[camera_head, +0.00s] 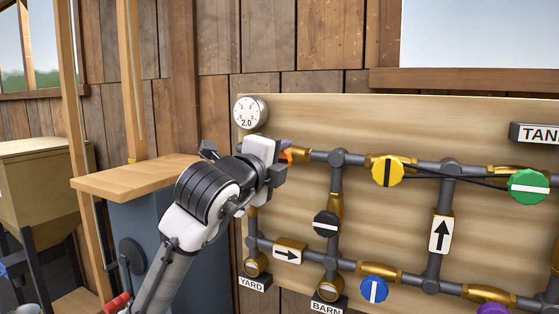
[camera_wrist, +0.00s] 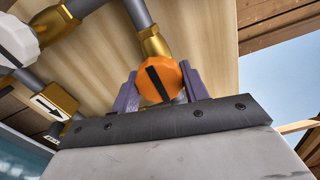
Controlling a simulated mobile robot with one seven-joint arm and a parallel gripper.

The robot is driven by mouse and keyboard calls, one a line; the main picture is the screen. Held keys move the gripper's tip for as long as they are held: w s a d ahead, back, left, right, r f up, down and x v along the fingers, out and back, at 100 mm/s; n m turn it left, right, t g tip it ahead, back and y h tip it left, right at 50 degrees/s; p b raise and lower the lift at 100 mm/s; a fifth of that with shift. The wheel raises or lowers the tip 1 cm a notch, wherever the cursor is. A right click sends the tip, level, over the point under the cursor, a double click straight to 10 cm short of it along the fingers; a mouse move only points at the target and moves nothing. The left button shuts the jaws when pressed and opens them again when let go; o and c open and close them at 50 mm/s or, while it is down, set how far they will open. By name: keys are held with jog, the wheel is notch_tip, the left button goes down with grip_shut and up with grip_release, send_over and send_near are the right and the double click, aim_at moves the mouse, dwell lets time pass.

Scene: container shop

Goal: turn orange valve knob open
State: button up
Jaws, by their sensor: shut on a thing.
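The orange valve knob (camera_wrist: 158,80) shows in the wrist view, between the two purple fingers of my gripper (camera_wrist: 158,88). My gripper is shut on it, one finger on each side. A dark bar crosses the knob's face at a slant in that view. In the head view, only a small part of the orange knob (camera_head: 286,155) shows past my gripper (camera_head: 284,152), at the left end of the upper pipe. The rest of it is hidden behind my gripper.
The board carries a yellow knob (camera_head: 388,171), a green knob (camera_head: 529,187), a black knob (camera_head: 326,223) and a blue knob (camera_head: 374,289). A gauge (camera_head: 248,111) reading 2.0 is above my gripper. A wooden shelf (camera_head: 137,177) stands to the left.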

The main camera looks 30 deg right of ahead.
jog(key=o, duration=1)
jog(key=b+v, duration=0.4)
jog(key=v, duration=0.9)
jog(key=shift+s+a+f, duration=0.1)
jog(key=shift+s+a, duration=0.05)
jog(key=shift+a, duration=0.2)
